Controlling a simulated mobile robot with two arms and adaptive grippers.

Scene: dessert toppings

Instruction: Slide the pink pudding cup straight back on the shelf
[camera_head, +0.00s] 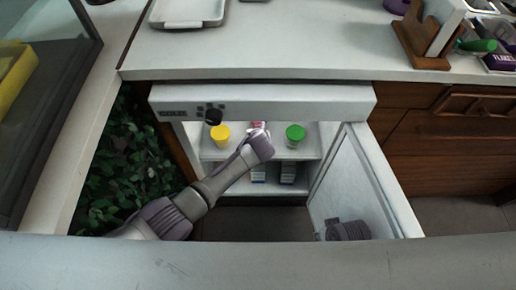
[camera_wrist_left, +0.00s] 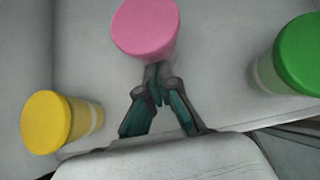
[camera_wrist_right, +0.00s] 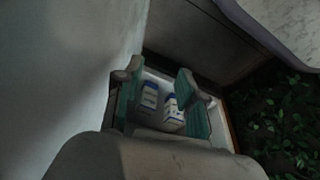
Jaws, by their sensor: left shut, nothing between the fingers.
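The pink pudding cup (camera_wrist_left: 146,28) stands upright on the fridge shelf (camera_wrist_left: 220,75), and it shows partly behind my left arm in the head view (camera_head: 257,126). My left gripper (camera_wrist_left: 156,72) is shut and empty, its fingertips at the near side of the pink cup; whether they touch it I cannot tell. In the head view its fingers are hidden by the wrist. My right gripper (camera_wrist_right: 158,78) is open and empty, low by the fridge door, away from the pink cup.
A yellow-lidded cup (camera_head: 220,135) stands left of the pink cup and a green-lidded cup (camera_head: 295,135) right of it. The open fridge door (camera_head: 365,180) bounds the right side. The shelf looks clear around the pink cup.

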